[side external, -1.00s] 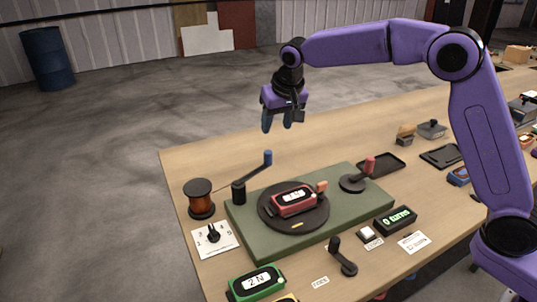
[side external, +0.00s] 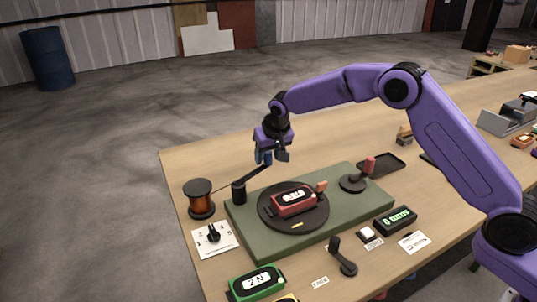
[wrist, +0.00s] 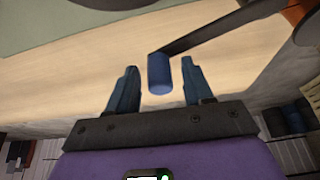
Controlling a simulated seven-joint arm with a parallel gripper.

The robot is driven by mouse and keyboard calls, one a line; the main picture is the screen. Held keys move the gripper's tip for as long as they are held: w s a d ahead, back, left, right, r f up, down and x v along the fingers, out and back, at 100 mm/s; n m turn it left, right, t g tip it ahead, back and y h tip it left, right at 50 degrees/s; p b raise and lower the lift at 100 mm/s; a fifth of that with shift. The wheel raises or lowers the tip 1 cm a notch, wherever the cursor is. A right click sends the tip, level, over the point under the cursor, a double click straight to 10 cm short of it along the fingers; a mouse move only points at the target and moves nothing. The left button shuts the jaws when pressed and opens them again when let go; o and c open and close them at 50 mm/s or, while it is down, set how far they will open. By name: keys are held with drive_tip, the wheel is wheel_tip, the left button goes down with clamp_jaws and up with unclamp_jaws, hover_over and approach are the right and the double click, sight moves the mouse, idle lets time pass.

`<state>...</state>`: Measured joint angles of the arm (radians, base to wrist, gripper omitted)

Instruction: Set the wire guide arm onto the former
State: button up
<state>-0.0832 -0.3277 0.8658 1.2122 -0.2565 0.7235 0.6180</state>
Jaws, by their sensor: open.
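The wire guide arm (side external: 255,176) is a dark bar on a black post at the left of the green base, pointing up and right. Its blue knob (wrist: 160,73) stands between the two fingers of my open gripper (wrist: 160,90) in the wrist view, with a gap on each side. In the side view my gripper (side external: 264,157) hides the knob. The former (side external: 292,203) is a red block with a white label on a dark round turntable (side external: 285,225). The arm's bar does not lie over the former; it is behind and left of it.
A copper wire spool (side external: 200,196) stands left of the green base (side external: 245,238). A red-knobbed crank (side external: 357,178) is at the base's right end. A counter box (side external: 396,219) and a green block (side external: 257,281) sit in front. The table behind the guide arm is clear.

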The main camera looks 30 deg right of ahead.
clamp_jaws()
drive_tip(key=shift+s, duration=0.15)
drive_tip(key=shift+s+d+m+h, duration=0.15)
drive_tip(key=shift+s+m+h, duration=0.15)
drive_tip(key=shift+s+m, duration=0.45)
drive_tip(key=s+m, duration=0.2)
drive_tip(key=s+m+h, duration=0.1)
drive_tip(key=m, duration=0.1)
drive_tip(key=s+m+g+h, duration=0.1)
drive_tip(key=s+m, duration=0.1)
drive_tip(key=shift+s+a, duration=0.25)
drive_tip(key=shift+s, duration=0.1)
drive_tip(key=shift+s+a+m+g+h, duration=0.3)
drive_tip(key=shift+s+a+m, duration=0.15)
drive_tip(key=shift+s+m, duration=0.5)
drive_tip(key=shift+s+a+m+g+h, duration=0.4)
drive_tip(key=shift+s+m, duration=0.3)
drive_tip(key=shift+m, duration=0.4)
drive_tip(key=shift+a, duration=0.1)
unclamp_jaws()
